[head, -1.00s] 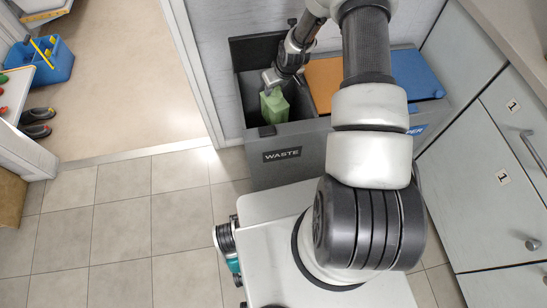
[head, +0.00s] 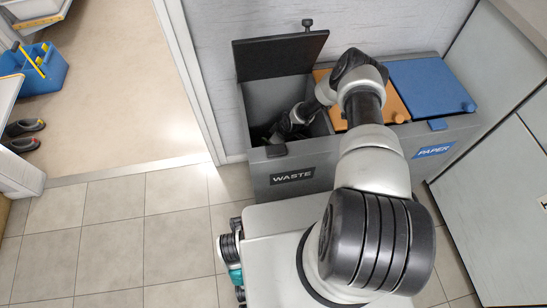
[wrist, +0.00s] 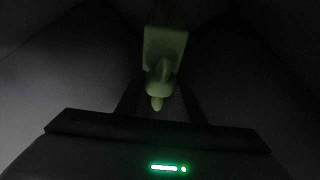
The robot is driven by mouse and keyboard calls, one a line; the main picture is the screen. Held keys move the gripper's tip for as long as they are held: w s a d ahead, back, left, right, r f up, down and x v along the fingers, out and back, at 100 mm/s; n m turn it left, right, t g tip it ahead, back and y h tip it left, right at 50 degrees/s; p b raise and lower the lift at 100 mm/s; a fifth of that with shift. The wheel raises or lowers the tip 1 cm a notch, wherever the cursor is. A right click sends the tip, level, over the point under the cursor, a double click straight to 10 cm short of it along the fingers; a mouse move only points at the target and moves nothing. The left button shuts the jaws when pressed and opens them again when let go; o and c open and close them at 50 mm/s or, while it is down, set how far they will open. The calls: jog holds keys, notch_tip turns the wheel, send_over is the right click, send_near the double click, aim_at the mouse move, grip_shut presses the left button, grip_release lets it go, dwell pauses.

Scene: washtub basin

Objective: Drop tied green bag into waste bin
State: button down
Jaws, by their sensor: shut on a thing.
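The grey waste bin (head: 245,190) carries a WASTE label on its front. Its dark lid (head: 280,55) stands open against the wall. My gripper (head: 273,137) is down inside the open waste compartment, in its shadow. In the dark wrist view, the tied green bag (wrist: 164,48) shows beyond my gripper (wrist: 158,103), with its narrow tied neck between the fingers. My gripper is shut on that neck. In the head view the bag is hidden by the bin's front wall and my arm. Whether the bag touches the bin floor cannot be told.
To the right of the waste compartment are an orange lid (head: 376,103) and a blue lid (head: 432,86) over a PAPER label, both shut. A wall (head: 225,30) stands behind, a cabinet (head: 500,190) at right. Tiled floor (head: 130,230) is clear at left.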

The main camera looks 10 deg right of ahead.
jog(key=shift+w+f+b, duration=0.1)
jog(key=shift+f+b, duration=0.7)
jog(key=shift+f, duration=2.25)
jog(key=c, duration=1.2)
grip_release()
jog(key=shift+r, duration=0.3)
jog(key=p+v, duration=0.3)
jog(key=v, duration=0.5)
jog(key=shift+r, duration=0.1)
